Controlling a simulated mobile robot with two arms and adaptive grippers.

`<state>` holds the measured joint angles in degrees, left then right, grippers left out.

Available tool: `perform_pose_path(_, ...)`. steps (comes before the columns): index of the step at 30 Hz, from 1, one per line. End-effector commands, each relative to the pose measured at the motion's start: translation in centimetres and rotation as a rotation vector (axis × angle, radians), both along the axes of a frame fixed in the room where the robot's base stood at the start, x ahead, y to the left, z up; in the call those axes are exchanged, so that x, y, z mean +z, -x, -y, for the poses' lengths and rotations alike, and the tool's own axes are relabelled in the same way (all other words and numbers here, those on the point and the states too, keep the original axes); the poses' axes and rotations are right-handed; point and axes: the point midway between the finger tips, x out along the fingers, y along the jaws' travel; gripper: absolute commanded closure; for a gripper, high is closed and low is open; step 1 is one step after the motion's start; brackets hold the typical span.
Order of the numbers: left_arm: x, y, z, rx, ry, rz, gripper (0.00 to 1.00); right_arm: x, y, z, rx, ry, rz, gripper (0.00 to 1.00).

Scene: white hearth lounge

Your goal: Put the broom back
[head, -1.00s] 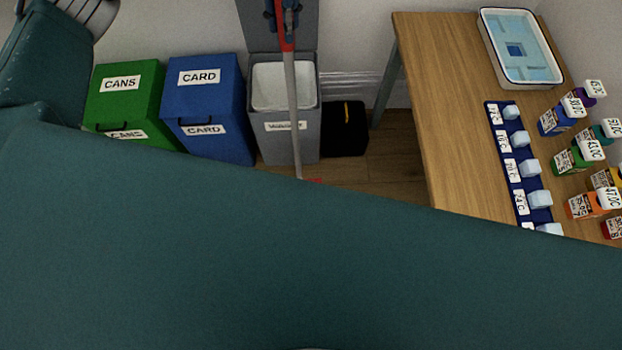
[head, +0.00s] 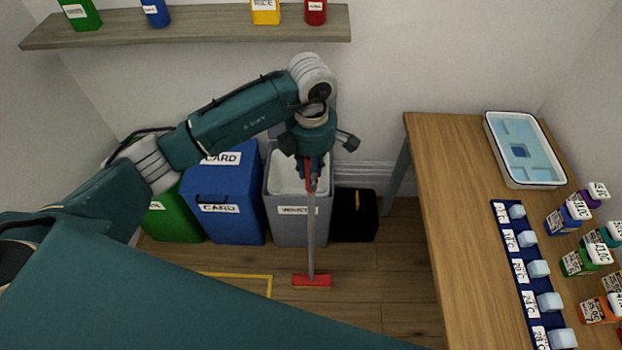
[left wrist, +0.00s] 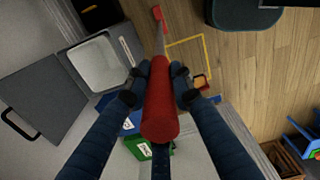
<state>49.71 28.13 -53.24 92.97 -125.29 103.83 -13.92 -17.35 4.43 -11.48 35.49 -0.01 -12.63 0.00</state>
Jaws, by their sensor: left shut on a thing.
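The broom (head: 311,235) hangs about upright, with a grey shaft and a flat red head (head: 311,281) at the bottom. I cannot tell whether the head touches the floor. My left gripper (head: 311,172) is shut on the broom's red grip near its top. In the left wrist view the red grip (left wrist: 160,105) lies between the two dark fingers, and the shaft runs away toward the floor. A yellow outline (head: 270,287) is marked on the floor left of the broom head, partly hidden by my arm. My right gripper is not seen.
Behind the broom stand a grey waste bin (head: 285,226), a blue card bin (head: 238,180), a green bin (head: 178,225) and a black box (head: 355,215). A wooden table (head: 440,210) stands right. A shelf (head: 190,30) hangs above. Floor around the broom head is clear.

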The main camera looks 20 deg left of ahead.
Motion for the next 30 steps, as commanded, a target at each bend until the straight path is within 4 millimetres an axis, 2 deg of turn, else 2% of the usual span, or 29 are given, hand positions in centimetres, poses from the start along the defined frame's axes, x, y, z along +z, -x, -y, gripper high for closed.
perform_pose_path(9,-3.7,0.0,0.0,0.001,0.0,0.001,1.0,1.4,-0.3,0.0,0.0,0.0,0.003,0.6)
perform_pose_path(22,-4.6,-0.1,0.0,0.0,0.0,0.003,1.0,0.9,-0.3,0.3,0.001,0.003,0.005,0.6)
perform_pose_path(23,-4.5,0.0,0.0,0.0,-0.001,0.002,0.72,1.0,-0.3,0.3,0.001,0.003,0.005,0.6)
perform_pose_path(24,-4.5,0.0,0.0,0.0,-0.001,0.0,0.64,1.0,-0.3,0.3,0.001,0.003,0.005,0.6)
perform_pose_path(25,-4.5,0.0,0.0,0.0,-0.001,0.0,0.59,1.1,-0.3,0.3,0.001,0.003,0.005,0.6)
perform_pose_path(30,-4.5,0.0,-0.1,0.0,-0.001,0.0,0.59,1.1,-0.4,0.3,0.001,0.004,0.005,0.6)
